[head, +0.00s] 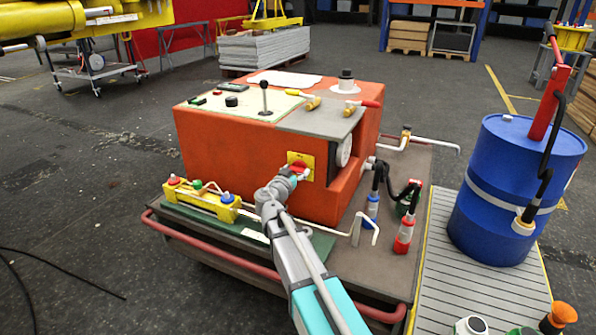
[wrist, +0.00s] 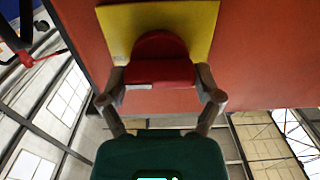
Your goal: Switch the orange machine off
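The orange machine (head: 225,145) stands on a cart. On its front face is a yellow plate (head: 301,160) with a red rotary switch (head: 298,169). My gripper (head: 292,176) is at this switch, and its fingers partly cover it. In the wrist view the red switch (wrist: 160,62) sits on the yellow plate (wrist: 205,20). My gripper (wrist: 161,78) has one finger on each side of the switch's grip, and both fingertips appear to touch it. The switch's markings cannot be read.
A yellow block with red and blue caps (head: 200,197) lies left of my arm on the cart. A bent white rod (head: 355,230) and small red and blue bottles stand to the right. A red rail (head: 215,246) runs along the cart's front. A blue barrel (head: 505,190) stands farther right.

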